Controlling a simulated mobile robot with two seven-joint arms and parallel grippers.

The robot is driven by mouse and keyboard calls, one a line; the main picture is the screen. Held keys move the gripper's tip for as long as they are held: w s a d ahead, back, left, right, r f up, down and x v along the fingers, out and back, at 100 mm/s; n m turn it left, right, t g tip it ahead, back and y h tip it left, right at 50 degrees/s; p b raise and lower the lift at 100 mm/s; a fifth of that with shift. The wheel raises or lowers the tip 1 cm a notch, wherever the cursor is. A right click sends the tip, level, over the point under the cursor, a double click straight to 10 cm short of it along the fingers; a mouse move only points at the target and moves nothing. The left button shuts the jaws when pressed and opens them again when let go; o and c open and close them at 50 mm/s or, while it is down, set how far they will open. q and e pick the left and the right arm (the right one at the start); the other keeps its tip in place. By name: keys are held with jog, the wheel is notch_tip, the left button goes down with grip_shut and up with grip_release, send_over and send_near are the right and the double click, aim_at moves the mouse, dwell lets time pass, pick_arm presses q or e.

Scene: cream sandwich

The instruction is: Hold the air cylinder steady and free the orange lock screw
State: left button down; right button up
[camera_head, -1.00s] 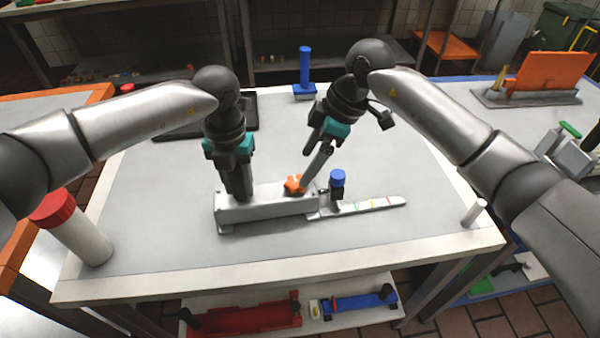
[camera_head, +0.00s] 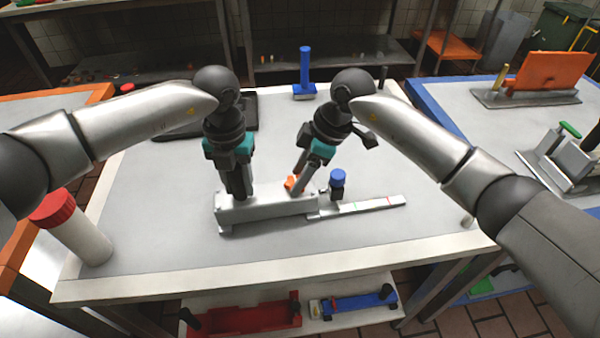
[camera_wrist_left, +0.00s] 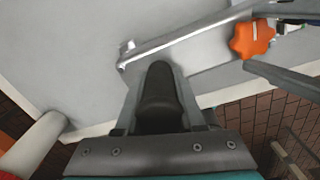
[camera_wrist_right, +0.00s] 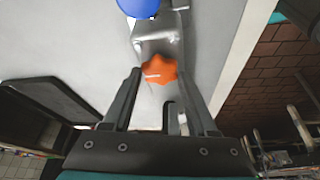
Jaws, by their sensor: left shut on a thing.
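The air cylinder (camera_head: 268,209) is a long grey block lying on the table, with a flat marked bar reaching right. My left gripper (camera_head: 241,196) points down and is shut on the cylinder near its left end. The lock screw (camera_head: 290,183) is an orange star-shaped knob on top of the cylinder's right part. It also shows in the left wrist view (camera_wrist_left: 252,39). My right gripper (camera_head: 297,190) leans down at the knob and partly hides it. In the right wrist view its fingers are open, one on each side of the knob (camera_wrist_right: 159,69); contact is unclear.
A blue-capped post (camera_head: 337,180) stands just right of the knob. A white bottle with a red cap (camera_head: 75,230) stands at the table's left edge. A blue stand (camera_head: 304,80) and a dark tray (camera_head: 248,125) are behind. The front table surface is clear.

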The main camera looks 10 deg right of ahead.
jog(key=c, duration=0.8)
jog(key=shift+n, duration=0.4)
jog(key=n, duration=0.1)
jog(key=n+g, duration=0.1)
jog(key=n, duration=0.1)
jog(key=shift+w+g, duration=0.2)
jog(key=shift+g, duration=0.1)
jog(key=n, duration=0.2)
jog(key=n+g, duration=0.1)
jog(key=n, duration=0.1)
jog(key=shift+w+n+g+h, duration=0.15)
jog(key=shift+n+g+h, duration=0.15)
jog(key=n+g+h, duration=0.1)
jog(key=n, duration=0.3)
jog(key=shift+w+a, duration=0.1)
jog(key=shift+a, duration=0.05)
jog(key=shift+a+n+g+h, duration=0.1)
jog(key=shift+n+g+h, duration=0.25)
jog(key=shift+n, duration=0.8)
jog(key=shift+n+g+h, duration=0.15)
jog(key=shift+n+h, duration=0.3)
jog(key=shift+n, duration=0.7)
